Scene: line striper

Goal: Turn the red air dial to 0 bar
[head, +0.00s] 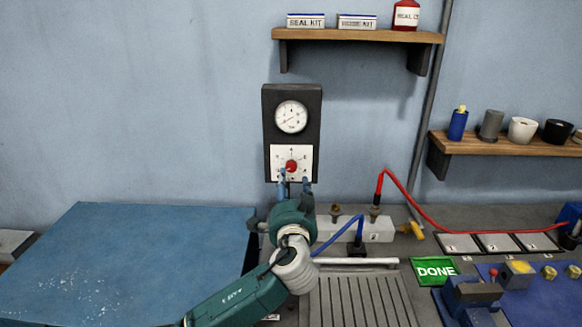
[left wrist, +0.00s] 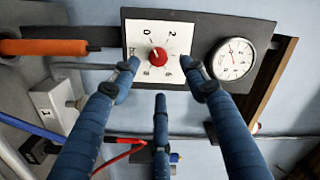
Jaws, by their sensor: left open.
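The red air dial (head: 291,166) is a round knob on a white numbered plate (head: 276,153), low on a dark wall panel (head: 270,115). A round white gauge (head: 291,116) sits above it. My left gripper (head: 294,182) is open just below and in front of the dial. In the left wrist view the red dial (left wrist: 158,58) lies beyond the spread blue fingers of my left gripper (left wrist: 162,82), with no clear contact. The plate shows 0 and 2 near its top edge there. The dial's exact setting is too small to tell. My right gripper is not in view.
A blue-topped table (head: 130,260) is at left. A pale manifold block (head: 350,229) with red and blue hoses stands below the panel, right of my arm. A green DONE plate (head: 435,271) lies on the bench. A wooden shelf (head: 355,36) hangs above the panel.

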